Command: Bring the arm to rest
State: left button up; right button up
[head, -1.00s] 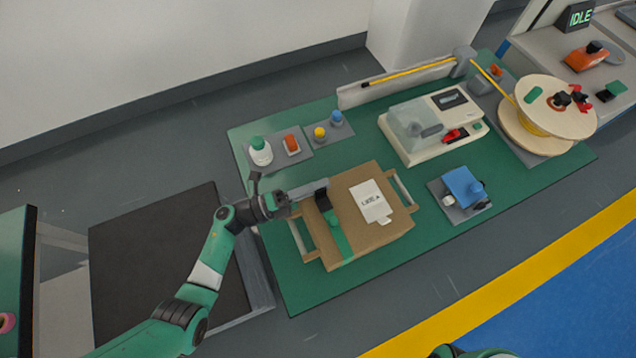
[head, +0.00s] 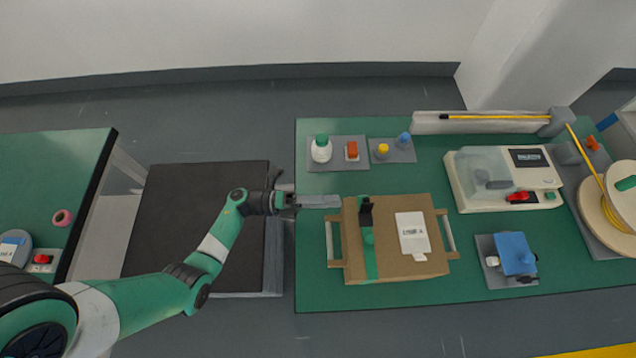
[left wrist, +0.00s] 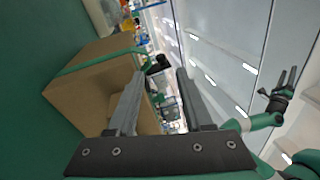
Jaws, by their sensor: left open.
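My left gripper (head: 338,201) is at the left edge of the cardboard box (head: 395,262), its fingers pointing right toward it. I cannot tell from the head view whether they touch the box. In the left wrist view my left gripper (left wrist: 161,74) has its two grey fingers apart with nothing between them, and the box (left wrist: 95,85) shows to the left. The box lies on the green table with a green strap (head: 369,262), a black clip (head: 366,212) and a white label (head: 412,232). A second arm's gripper (left wrist: 284,78) shows small at the right of the left wrist view.
Trays with a bottle (head: 321,150) and coloured pieces sit behind the box. A cream machine (head: 505,180), a blue device (head: 514,254) and a spool (head: 610,200) stand to the right. A dark-topped stand (head: 195,215) is under my left arm. Green table (head: 305,285) is bare in front.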

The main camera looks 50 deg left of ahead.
pick_arm(q)
jog(key=v, duration=0.2)
jog(key=shift+s+a+f, duration=0.1)
jog(key=shift+s+a, duration=0.15)
jog(key=shift+s, duration=0.05)
